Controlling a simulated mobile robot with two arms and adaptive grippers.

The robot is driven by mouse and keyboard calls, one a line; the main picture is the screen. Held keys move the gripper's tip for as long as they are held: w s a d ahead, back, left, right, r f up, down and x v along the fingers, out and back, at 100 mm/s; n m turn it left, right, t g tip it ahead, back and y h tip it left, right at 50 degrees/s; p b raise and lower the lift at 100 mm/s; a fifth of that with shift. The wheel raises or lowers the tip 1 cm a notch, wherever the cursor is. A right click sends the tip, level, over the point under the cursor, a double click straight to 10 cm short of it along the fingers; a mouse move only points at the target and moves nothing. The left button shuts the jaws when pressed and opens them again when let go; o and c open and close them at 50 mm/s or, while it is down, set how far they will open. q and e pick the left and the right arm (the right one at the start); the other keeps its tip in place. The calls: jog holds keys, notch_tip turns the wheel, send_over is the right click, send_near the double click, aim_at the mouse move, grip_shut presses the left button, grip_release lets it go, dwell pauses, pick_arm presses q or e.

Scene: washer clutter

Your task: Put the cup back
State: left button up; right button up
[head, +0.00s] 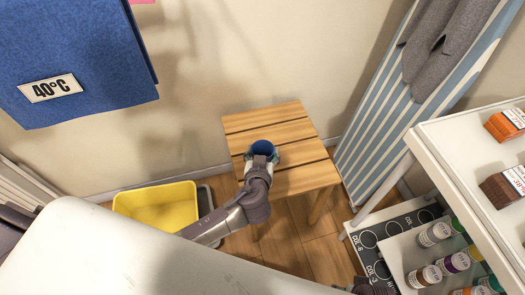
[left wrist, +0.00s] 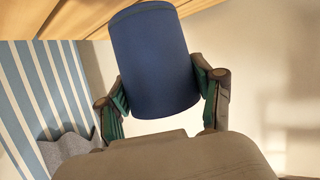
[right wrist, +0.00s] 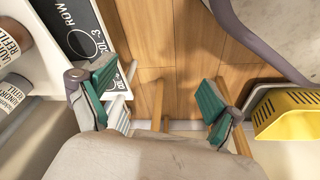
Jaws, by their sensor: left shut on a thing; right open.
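A blue cup (head: 262,148) is over the slatted wooden stool (head: 265,118) in the head view. My left gripper (head: 262,157) is shut on it, one finger on each side. In the left wrist view the cup (left wrist: 156,60) fills the space between the fingers, and its far end overlaps the stool's wood (left wrist: 60,18). I cannot tell whether it touches the stool. My right gripper (right wrist: 155,98) is open and empty in the right wrist view, above the wooden floor; only part of it shows at the bottom edge of the head view.
A yellow tub (head: 155,207) stands on the floor left of the stool. A striped ironing board (head: 375,130) leans at the right. A white shelf unit (head: 450,150) with boxes and bottles is at the far right. A blue cloth marked 40°C (head: 90,50) hangs upper left.

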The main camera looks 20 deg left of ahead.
pick_arm(q)
notch_tip(320, 180, down, 5)
jog(key=b, duration=0.3)
jog(key=shift+b, duration=0.35)
jog(key=shift+f, duration=0.3)
pick_arm(e)
jog(key=w+v, duration=0.3)
jog(key=v, duration=1.1)
jog(key=shift+w+r+t, duration=0.4)
jog(key=shift+w+r, duration=0.05)
jog(key=shift+r, duration=0.35)
pick_arm(q)
jog(key=shift+f+b, duration=0.3)
jog(key=shift+b, duration=0.2)
jog(key=shift+f, duration=0.2)
jog(key=shift+f+b, duration=0.1)
jog(key=shift+b, duration=0.2)
jog(key=o, duration=1.2)
pick_arm(e)
jog(key=shift+s+r, duration=0.3)
jog(key=shift+s, duration=0.05)
